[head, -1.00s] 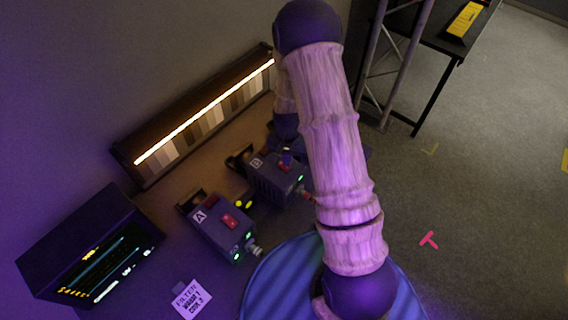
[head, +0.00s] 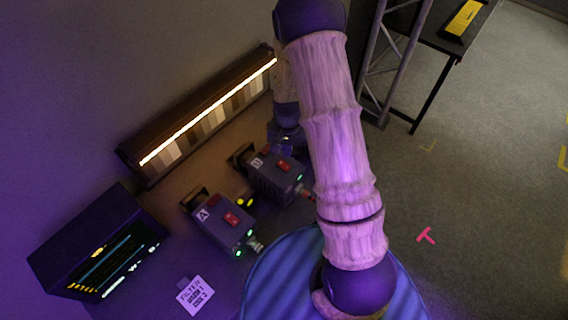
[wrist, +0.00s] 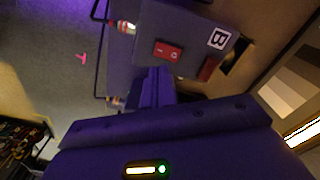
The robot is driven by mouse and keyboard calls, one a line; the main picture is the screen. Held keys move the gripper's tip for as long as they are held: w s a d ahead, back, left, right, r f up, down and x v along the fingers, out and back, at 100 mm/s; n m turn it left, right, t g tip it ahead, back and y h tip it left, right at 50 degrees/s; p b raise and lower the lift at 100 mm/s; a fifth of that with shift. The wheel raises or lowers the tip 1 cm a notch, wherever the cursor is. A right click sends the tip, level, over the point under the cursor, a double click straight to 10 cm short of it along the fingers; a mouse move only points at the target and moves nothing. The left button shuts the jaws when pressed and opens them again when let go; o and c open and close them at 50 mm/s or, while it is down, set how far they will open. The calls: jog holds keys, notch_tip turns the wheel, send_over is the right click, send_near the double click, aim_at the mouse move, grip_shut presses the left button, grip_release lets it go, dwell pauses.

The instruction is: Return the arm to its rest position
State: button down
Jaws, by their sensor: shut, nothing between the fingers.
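My gripper (wrist: 158,80) is shut and empty in the wrist view, its narrow purple fingers together in front of the box marked B (wrist: 190,35). I cannot tell from this view whether they touch the box. In the head view my gripper (head: 287,141) hangs at the far side of the box marked B (head: 270,181), partly hidden behind my pale upper arm. The arm crosses the middle of the picture, bent, from top to bottom.
The box marked A (head: 221,226) stands beside B on the bench. A dark screen (head: 100,262), a filter note card (head: 195,295) and a lit strip panel (head: 205,112) are at the left. A truss (head: 385,60) and table stand at the top right. Open floor lies right.

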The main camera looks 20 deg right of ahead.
dwell(0.4)
jog(key=s+r+n+t+b, duration=0.1)
jog(key=s+r+n+b, duration=0.1)
jog(key=s+r+b, duration=0.2)
jog(key=s+r+n+t+b, duration=0.1)
jog(key=s+r+b, duration=0.4)
jog(key=s, duration=0.5)
jog(key=shift+s+r+n+t, duration=0.25)
jog(key=shift+r+n, duration=0.2)
jog(key=shift+n, duration=0.45)
